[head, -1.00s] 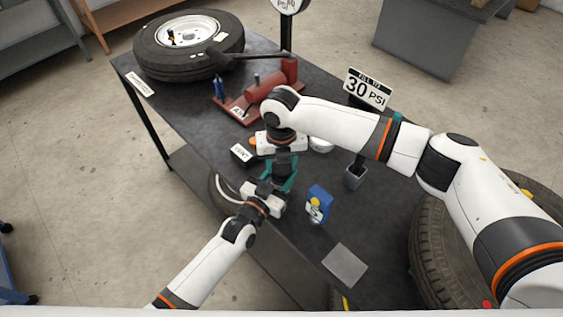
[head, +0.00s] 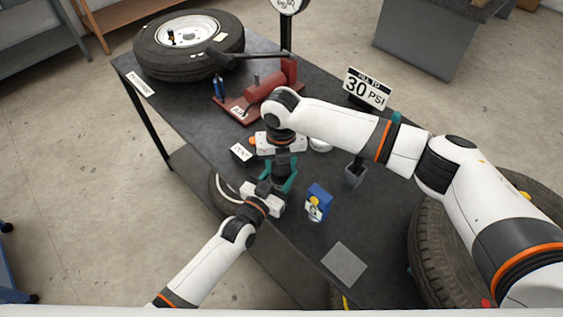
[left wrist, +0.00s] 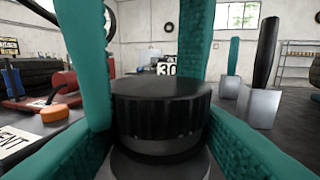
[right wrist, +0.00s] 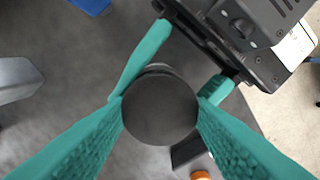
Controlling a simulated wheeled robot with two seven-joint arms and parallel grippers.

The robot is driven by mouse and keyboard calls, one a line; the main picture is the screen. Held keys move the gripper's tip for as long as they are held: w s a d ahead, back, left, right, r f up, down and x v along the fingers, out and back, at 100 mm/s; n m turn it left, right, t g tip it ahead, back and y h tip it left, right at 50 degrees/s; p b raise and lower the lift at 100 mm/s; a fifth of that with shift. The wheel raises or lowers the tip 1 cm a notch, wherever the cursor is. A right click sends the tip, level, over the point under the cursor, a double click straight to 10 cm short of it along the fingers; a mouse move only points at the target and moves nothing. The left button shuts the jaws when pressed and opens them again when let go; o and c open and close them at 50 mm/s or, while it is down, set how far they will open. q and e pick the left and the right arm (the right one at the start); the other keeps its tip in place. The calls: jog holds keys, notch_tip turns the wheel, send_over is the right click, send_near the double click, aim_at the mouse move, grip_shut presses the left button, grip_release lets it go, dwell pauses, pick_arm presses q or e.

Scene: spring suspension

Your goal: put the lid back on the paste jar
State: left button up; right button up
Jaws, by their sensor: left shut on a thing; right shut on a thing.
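The black ribbed lid (left wrist: 160,108) sits on or just above the mouth of the dark grey paste jar (left wrist: 160,160); I cannot tell whether it is seated. Only a narrow band of the jar shows below the lid in the left wrist view. My left gripper (head: 274,188) is shut on the jar from the near side. My right gripper (head: 280,174) comes from above and is shut on the lid, whose flat round top (right wrist: 160,108) shows between its teal fingers. In the head view the grippers hide most of the jar and lid.
A blue box (head: 318,202) with a yellow and white picture stands right of the grippers. A small sign block (head: 241,152) is close on their left. A grey cup (head: 355,176), a red tool (head: 262,95) and a tyre (head: 150,58) are farther off. The table's near edge is close.

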jog(key=shift+s+d+f, duration=0.1)
jog(key=shift+d+f, duration=0.15)
jog(key=shift+f, duration=0.3)
jog(key=shift+s+d+f, duration=0.1)
jog(key=shift+d+f, duration=0.1)
jog(key=shift+f, duration=0.3)
jog(key=o, duration=0.7)
jog(key=shift+a, duration=0.1)
jog(key=shift+w+r, duration=0.15)
jog(key=shift+r, duration=0.85)
jog(key=shift+w+r, duration=0.15)
jog(key=shift+r, duration=0.8)
jog(key=shift+s+a+r, duration=0.1)
jog(key=shift+s+r, duration=0.05)
jog(key=shift+r, duration=0.05)
jog(key=shift+c, duration=0.9)
jog(key=shift+a, duration=0.1)
jog(key=c, duration=0.7)
jog(key=shift+r, duration=0.1)
